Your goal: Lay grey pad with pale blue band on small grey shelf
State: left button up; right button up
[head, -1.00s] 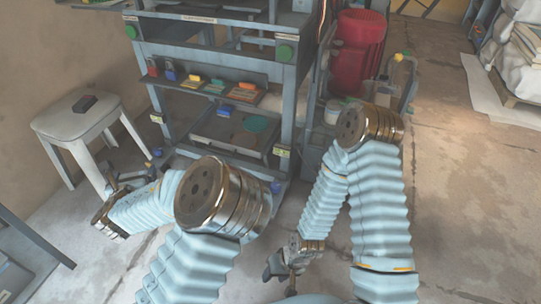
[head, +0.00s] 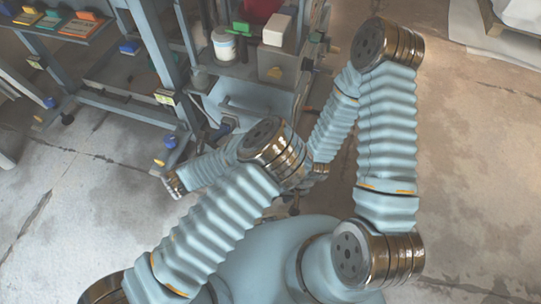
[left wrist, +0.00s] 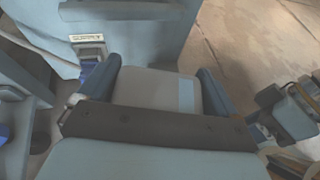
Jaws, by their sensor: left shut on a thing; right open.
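In the left wrist view, the grey pad (left wrist: 148,88) with its pale blue band (left wrist: 187,95) sits between the two dark blue fingers of my left gripper (left wrist: 158,88), which is shut on it. In the head view the left forearm reaches toward the front of a grey cabinet; the pad cannot be made out there. My right gripper (head: 293,206) is open, low between the arms and partly hidden by them. I cannot tell which surface is the small grey shelf.
The grey cabinet (head: 252,112) has a drawer handle and carries a white tub (head: 224,45) and a pale box (head: 277,30). A label reading SUPPLY (left wrist: 88,38) is close by the left gripper. A blue-grey rack with coloured pads (head: 84,27) stands left.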

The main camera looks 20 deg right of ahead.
pick_arm(q)
jog(key=shift+m+g+h, duration=0.4)
jog(key=shift+m+g, duration=0.2)
jog(key=d+f, duration=0.1)
jog(key=s+d+f, duration=0.1)
jog(key=s+d+f+b, duration=0.1)
jog(key=shift+f, duration=0.3)
jog(key=f+b+x, duration=0.1)
jog(key=x, duration=0.3)
jog(key=f+b+x, duration=0.1)
jog(key=x, duration=0.4)
jog(key=s+f+b+x, duration=0.1)
jog(key=x, duration=0.3)
jog(key=shift+w+a+f, duration=0.1)
jog(key=shift+w+a, duration=0.05)
jog(key=shift+w, duration=0.05)
jog(key=shift+w+d+f+b, duration=0.2)
jog(key=shift+d+f+b, duration=0.15)
jog(key=shift+f, duration=0.1)
notch_tip(320, 180, down, 3)
jog(key=shift+w+r+b, duration=0.1)
jog(key=shift+r+b, duration=0.1)
jog(key=shift+b, duration=0.15)
jog(key=shift+d+f, duration=0.1)
jog(key=shift+f, duration=0.2)
pick_arm(e)
notch_tip(320, 180, down, 6)
jog(key=shift+w, duration=0.15)
